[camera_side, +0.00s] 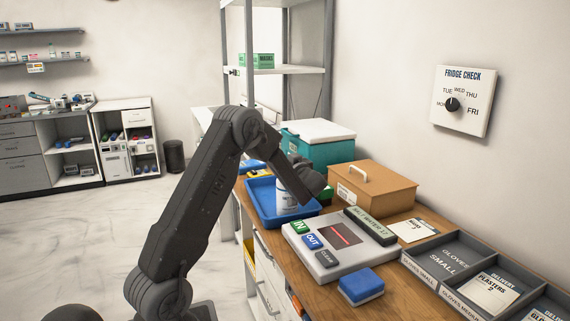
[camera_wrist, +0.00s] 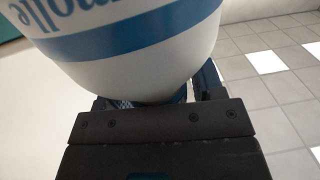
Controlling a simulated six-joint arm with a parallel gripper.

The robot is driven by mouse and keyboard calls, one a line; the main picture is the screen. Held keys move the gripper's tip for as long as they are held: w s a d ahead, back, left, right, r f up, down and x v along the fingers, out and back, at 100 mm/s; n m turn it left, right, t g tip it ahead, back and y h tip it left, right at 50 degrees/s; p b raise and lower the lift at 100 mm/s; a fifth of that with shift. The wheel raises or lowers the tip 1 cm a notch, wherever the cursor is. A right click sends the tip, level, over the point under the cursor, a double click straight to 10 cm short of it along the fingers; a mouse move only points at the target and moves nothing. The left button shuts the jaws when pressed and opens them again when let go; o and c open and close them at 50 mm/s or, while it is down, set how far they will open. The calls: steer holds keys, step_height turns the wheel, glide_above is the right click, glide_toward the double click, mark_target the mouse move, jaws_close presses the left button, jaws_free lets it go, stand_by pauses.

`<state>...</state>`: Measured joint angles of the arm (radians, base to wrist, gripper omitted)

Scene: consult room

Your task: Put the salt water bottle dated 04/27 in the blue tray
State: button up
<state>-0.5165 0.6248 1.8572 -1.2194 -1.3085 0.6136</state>
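A white bottle (camera_side: 286,199) with a blue band shows in the side view, within the outline of the blue tray (camera_side: 262,198). I cannot tell whether its base touches the tray floor. My gripper (camera_side: 300,184) is at the bottle's upper part. In the wrist view the bottle (camera_wrist: 145,50) fills the top, close against my gripper (camera_wrist: 160,100), with a dark finger on each side. The gripper appears shut on it. Part of its upside-down lettering shows, but no date is readable, and the fingertips are hidden behind it.
Right of the tray is a grey device (camera_side: 325,250) with IN, OUT and clear buttons. A blue sponge-like block (camera_side: 361,287) lies in front. A wooden box (camera_side: 372,190) and teal cool box (camera_side: 318,145) stand behind. Grey gloves bins (camera_side: 447,262) are at right.

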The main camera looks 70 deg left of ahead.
steer(key=shift+o, duration=0.8)
steer(key=shift+r, duration=0.1)
